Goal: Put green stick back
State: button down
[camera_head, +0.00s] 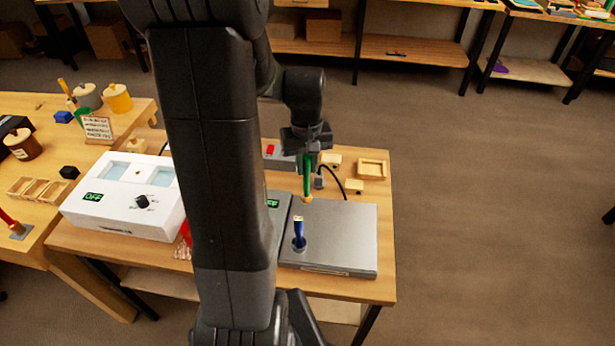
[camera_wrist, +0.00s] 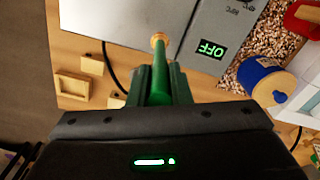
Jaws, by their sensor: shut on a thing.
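The green stick (camera_head: 307,178) hangs roughly upright below my gripper (camera_head: 308,155), with its tan tip pointing down. The tip shows just above or at the back edge of a grey metal plate device (camera_head: 345,225); I cannot tell whether it touches. In the wrist view the green stick (camera_wrist: 160,78) lies between the fingers of my gripper (camera_wrist: 158,88), which are shut on it. A blue stick (camera_head: 299,230) stands in a small round holder on the plate device. Part of the bench is hidden behind my arm.
A white box with an OFF display (camera_head: 125,200) stands at the left of the bench. The wrist view shows a bed of pellets (camera_wrist: 262,55) and a blue jar (camera_wrist: 270,82).

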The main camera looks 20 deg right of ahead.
aim_at(307, 196)
jog(key=shift+f, duration=1.9)
jog(key=shift+f, duration=0.15)
jog(key=c, duration=1.3)
grip_release()
notch_tip(307, 196, up, 12)
jog(key=shift+r, duration=0.2)
